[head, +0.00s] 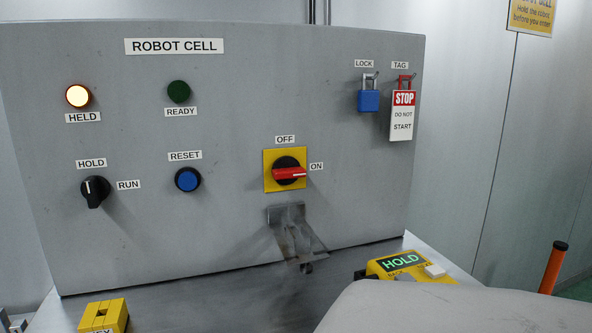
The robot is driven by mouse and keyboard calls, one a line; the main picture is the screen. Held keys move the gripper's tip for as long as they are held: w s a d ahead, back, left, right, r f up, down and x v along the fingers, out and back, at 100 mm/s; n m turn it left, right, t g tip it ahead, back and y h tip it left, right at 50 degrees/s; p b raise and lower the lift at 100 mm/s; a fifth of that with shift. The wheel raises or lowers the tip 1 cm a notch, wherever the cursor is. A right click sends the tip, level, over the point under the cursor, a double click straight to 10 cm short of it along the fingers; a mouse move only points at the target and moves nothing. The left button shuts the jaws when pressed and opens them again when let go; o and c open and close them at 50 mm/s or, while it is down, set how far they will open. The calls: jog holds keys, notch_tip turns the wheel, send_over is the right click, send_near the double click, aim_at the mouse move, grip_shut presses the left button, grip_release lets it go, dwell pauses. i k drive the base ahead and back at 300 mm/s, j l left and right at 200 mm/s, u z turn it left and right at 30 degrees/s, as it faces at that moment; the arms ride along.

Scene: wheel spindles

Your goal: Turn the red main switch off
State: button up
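The red main switch handle (287,174) sits on a black round base on a yellow square plate (270,185) in the grey panel. The handle lies level, its white-marked end pointing right at the ON label (317,166). The OFF label (285,140) is above the plate. A grey metal bracket (287,215) with a hanging flap is on the panel just below the switch. My gripper is not in view. Nothing touches the switch.
A blue padlock (368,100) and a STOP tag (403,115) hang upper right. The HELD lamp (78,96) is lit; READY (178,92) is dark. The black HOLD/RUN selector (95,191) points up. A yellow HOLD unit (385,267) and yellow block (103,314) are at the front.

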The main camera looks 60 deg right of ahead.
aim_at(286, 169)
jog(key=k+z, duration=0.1)
jog(key=z, duration=0.4)
jog(key=k+z, duration=0.15)
jog(key=z, duration=0.3)
jog(key=k+l+z, duration=0.1)
jog(key=z, duration=0.4)
jog(key=k+u, duration=0.25)
jog(key=k+j+u, duration=0.1)
jog(key=k+u, duration=0.15)
